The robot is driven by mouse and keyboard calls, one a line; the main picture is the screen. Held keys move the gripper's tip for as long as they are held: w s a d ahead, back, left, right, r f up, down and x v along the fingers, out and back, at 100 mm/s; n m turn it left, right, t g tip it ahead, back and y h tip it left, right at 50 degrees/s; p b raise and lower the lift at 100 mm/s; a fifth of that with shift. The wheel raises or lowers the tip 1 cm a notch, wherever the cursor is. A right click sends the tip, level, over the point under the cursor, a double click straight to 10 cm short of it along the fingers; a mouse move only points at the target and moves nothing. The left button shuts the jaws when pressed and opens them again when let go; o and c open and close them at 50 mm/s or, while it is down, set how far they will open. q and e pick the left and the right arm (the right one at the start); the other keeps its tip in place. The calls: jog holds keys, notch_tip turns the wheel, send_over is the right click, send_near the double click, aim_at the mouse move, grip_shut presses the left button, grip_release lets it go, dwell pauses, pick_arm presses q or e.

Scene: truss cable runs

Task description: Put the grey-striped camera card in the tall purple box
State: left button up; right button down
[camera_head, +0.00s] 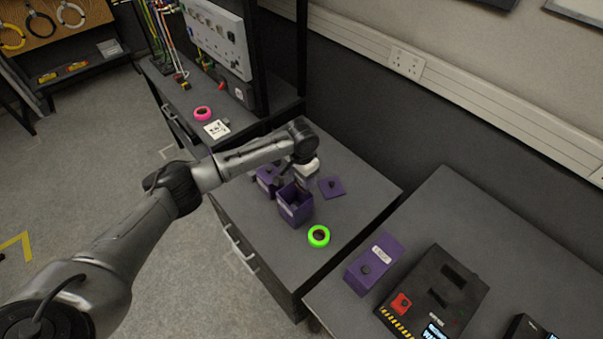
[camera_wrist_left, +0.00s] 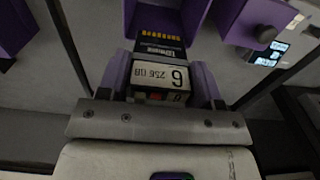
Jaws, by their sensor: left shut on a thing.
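My left gripper (camera_head: 290,182) is shut on a camera card (camera_wrist_left: 161,74), held between its fingers in the left wrist view. The card has a dark body, gold contacts at its far end and a pale label reading 256 GB upside down. Its stripe colour is hard to make out. The tall purple box (camera_head: 295,208) stands open on the middle bench, just below the gripper. A purple box wall (camera_wrist_left: 165,12) shows beyond the card's contact end in the wrist view. I cannot tell whether the card's tip is inside it. My right gripper is out of view.
Another purple box (camera_head: 267,180) stands behind and left of the tall one. A purple lid with a knob (camera_head: 333,187) lies to the right. A green tape roll (camera_head: 319,236) lies in front. A closed, labelled purple box (camera_head: 375,263) and a black device (camera_head: 435,295) occupy the right bench.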

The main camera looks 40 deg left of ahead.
aim_at(301, 185)
pick_arm(q)
jog(key=shift+f, duration=0.1)
dwell(0.6)
jog(key=shift+f, duration=0.3)
jog(key=shift+f+b, duration=0.3)
jog(key=shift+f, duration=0.45)
jog(key=shift+f, duration=0.2)
jog(key=shift+f, duration=0.1)
jog(key=shift+f, duration=0.2)
jog(key=shift+f, duration=0.35)
jog(key=shift+f+b, duration=0.3)
jog(key=shift+f, duration=0.25)
